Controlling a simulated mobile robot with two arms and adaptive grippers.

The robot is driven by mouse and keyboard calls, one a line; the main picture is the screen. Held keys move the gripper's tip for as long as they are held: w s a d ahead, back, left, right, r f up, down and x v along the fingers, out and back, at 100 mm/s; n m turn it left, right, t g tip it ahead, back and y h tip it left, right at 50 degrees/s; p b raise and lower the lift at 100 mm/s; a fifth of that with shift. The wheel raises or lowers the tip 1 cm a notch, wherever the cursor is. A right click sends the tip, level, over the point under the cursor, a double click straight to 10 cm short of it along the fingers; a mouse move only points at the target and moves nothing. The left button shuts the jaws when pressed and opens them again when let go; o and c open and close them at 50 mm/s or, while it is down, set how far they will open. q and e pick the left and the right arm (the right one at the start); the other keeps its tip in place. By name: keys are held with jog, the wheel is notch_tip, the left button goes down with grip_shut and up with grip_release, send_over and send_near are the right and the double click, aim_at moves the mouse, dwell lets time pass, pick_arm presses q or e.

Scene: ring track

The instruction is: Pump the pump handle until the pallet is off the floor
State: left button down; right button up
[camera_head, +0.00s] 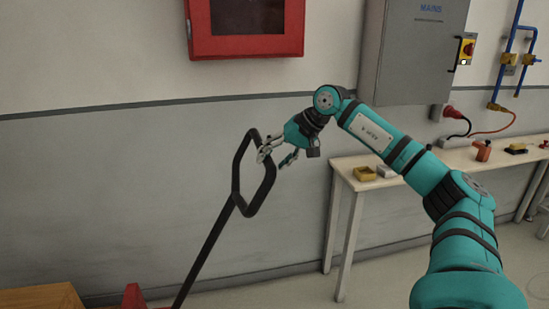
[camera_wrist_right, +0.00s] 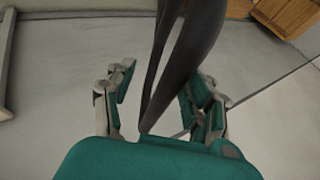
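The pump handle (camera_head: 237,180) is a black bar with a closed loop at its top, leaning up to the right in the head view. My right gripper (camera_head: 275,158) is at the right side of the loop. In the right wrist view its fingers (camera_wrist_right: 160,100) stand apart, with the black handle (camera_wrist_right: 185,60) passing between them and gaps on both sides. A red part (camera_head: 133,296) shows near the handle's lower end, cut off by the frame. The pallet cannot be made out for certain. My left gripper is not in view.
A wooden object (camera_head: 42,297) stands at the lower left; wooden boards (camera_wrist_right: 287,15) show in the right wrist view. A bench (camera_head: 345,180) with small items stands along the wall at right. A red cabinet (camera_head: 246,48) and a grey mains box (camera_head: 413,50) hang above.

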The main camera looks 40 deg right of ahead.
jog(key=v, duration=1.2)
